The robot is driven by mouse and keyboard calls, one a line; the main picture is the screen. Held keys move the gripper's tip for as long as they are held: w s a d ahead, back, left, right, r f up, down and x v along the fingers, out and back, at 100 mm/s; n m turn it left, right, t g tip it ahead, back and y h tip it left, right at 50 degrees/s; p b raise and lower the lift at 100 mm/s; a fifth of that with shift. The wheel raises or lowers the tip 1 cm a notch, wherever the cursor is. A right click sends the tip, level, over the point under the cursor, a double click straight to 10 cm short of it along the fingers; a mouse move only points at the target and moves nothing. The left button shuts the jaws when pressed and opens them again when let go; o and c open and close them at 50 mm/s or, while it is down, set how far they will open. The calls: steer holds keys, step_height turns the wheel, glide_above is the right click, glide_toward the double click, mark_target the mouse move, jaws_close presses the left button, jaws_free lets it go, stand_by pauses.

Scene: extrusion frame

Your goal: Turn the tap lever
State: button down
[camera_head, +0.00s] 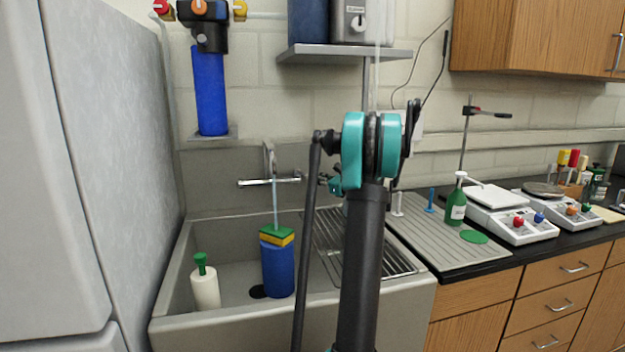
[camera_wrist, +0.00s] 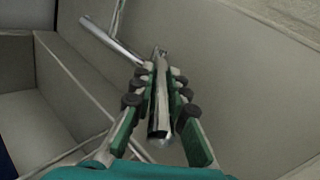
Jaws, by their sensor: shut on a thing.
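A pale stream of water (camera_head: 275,206) runs down from the spout. My gripper (camera_wrist: 161,72) has its green fingers shut on a metal tap lever (camera_wrist: 158,122), one finger on each side of it. A second metal bar (camera_wrist: 110,42) shows beyond the fingers at upper left. In the head view my gripper is mostly hidden behind my arm, just right of the tap.
The grey sink (camera_head: 230,309) holds a blue container (camera_head: 278,272) under the stream, with a yellow and green sponge (camera_head: 277,236) on top, and a white bottle (camera_head: 205,289). A drainboard (camera_head: 440,236), green bottle (camera_head: 456,205) and scales (camera_head: 515,222) stand right. A grey cabinet (camera_head: 100,180) borders the left.

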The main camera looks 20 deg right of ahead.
stand_by(0.3)
steer(key=c, duration=1.5)
jaws_free()
steer(key=shift+s+d, duration=0.1)
steer(key=v, duration=1.1)
steer(key=shift+s+d, duration=0.15)
steer(key=shift+s, duration=0.2)
